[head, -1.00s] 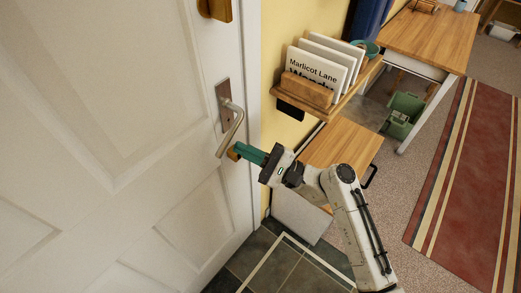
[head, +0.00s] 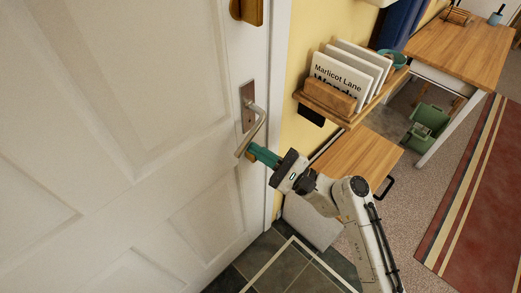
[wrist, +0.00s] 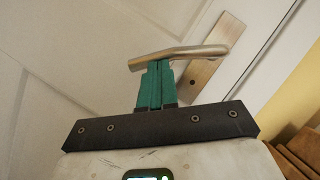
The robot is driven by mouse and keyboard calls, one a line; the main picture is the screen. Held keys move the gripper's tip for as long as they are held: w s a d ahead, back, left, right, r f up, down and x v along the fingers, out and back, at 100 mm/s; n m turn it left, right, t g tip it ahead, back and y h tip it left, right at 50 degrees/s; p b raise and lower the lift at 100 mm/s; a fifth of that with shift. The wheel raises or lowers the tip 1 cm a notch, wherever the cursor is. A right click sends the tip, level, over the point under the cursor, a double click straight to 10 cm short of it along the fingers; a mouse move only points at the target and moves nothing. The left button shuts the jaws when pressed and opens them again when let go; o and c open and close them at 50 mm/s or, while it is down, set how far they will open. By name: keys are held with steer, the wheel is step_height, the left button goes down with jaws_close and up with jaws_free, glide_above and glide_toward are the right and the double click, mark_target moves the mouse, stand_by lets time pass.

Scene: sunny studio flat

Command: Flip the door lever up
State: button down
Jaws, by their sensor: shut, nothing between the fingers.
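The door lever (head: 252,134) is a brushed metal handle on a metal backplate (head: 247,104) on the white panelled door (head: 140,130). It slants downward to the left from its pivot. My gripper (head: 254,152) has teal fingers that are shut and empty, with their tips just below the lever's lower part. In the wrist view, the lever (wrist: 180,55) crosses just beyond the tips of the shut fingers (wrist: 155,66). The tips look very close to its underside; I cannot tell whether they touch it. The door looks closed.
A wooden lock block (head: 247,10) sits on the door above the lever. A wall shelf (head: 345,112) with white books juts out to the right, above a low wooden cabinet (head: 355,150). Dark floor tiles (head: 285,265) lie below.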

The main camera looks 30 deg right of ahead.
steer(key=shift+s+a+r+m+t+h, duration=0.1)
steer(key=shift+a+r+m+t+h, duration=0.15)
steer(key=shift+m, duration=0.4)
steer(key=shift+s+a+r+m+t+h, duration=0.15)
steer(key=shift+a+r+m+t, duration=0.1)
steer(key=shift+m, duration=0.4)
steer(key=shift+s+a+r+m+t+h+p, duration=0.1)
steer(key=shift+a+r+m+t+h+p, duration=0.2)
steer(key=shift+r+m+t+h, duration=0.75)
steer(key=shift+s+a+m+h+p, duration=0.1)
steer(key=shift+a+m+h+p, duration=0.2)
steer(key=shift+m, duration=1.45)
steer(key=shift+s+a+r+m+t+h+p, duration=0.15)
steer(key=shift+a+r+m+t+h, duration=0.35)
steer(key=shift+m, duration=0.9)
steer(key=shift+w+d+r+m+h, duration=0.1)
steer(key=shift+m+h, duration=0.2)
steer(key=shift+h, duration=0.15)
